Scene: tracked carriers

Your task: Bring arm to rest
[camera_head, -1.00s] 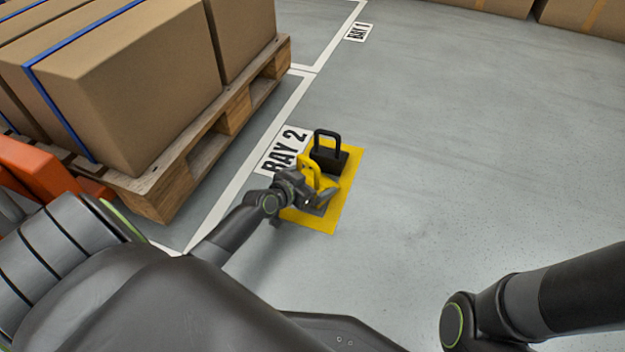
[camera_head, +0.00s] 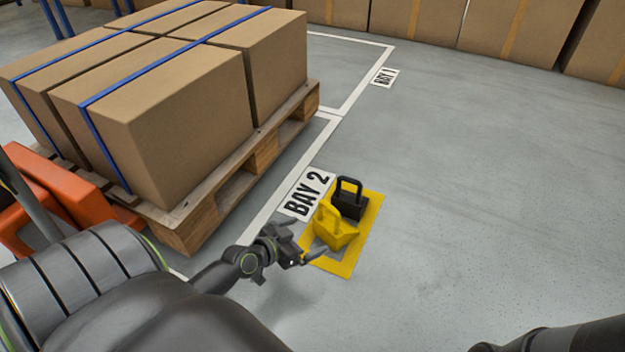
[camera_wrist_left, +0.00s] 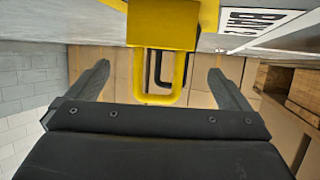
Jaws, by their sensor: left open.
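My left gripper (camera_head: 306,242) is open and empty, just left of and near a yellow wedge-shaped block with a handle (camera_head: 333,228). In the left wrist view the yellow block's handle (camera_wrist_left: 160,95) shows between and beyond the spread fingers of my left gripper (camera_wrist_left: 158,80); the fingers are apart from it. The yellow block stands on a yellow-bordered floor mark (camera_head: 364,222). A black block with a handle (camera_head: 350,205) stands just behind it on the same mark. My right gripper is out of view; only part of my right arm shows at the lower right.
A wooden pallet (camera_head: 190,232) with strapped cardboard boxes (camera_head: 180,150) stands at the left. An orange pallet truck (camera_head: 55,190) is at its near end. A BAY 2 sign (camera_head: 306,193) lies beside the mark. More boxes (camera_head: 415,30) line the back. The floor at right is clear.

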